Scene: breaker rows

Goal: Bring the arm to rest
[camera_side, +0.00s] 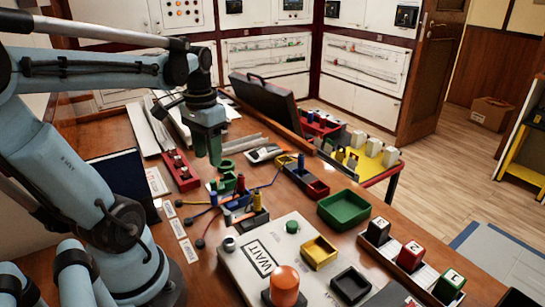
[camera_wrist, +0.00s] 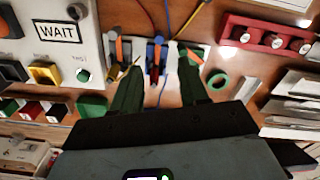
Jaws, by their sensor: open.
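My gripper (camera_side: 208,160) hangs fingers-down above the wooden table in the side view, apart from the parts below it. In the wrist view my gripper (camera_wrist: 158,72) shows two dark green fingers spread apart with nothing held between them. Beyond the fingertips lies a group of coloured breaker parts (camera_wrist: 155,52) with orange and blue pieces; the same coloured parts (camera_side: 238,200) stand on the table with wires in the side view. My arm is bent, reaching from the left over the table.
A red strip (camera_side: 180,172) lies left of my gripper. A white WAIT panel (camera_side: 240,262) with an orange dome (camera_side: 284,285), a green tray (camera_side: 343,208) and a yellow tray (camera_side: 319,251) occupy the near side. An open dark case (camera_side: 265,98) stands behind.

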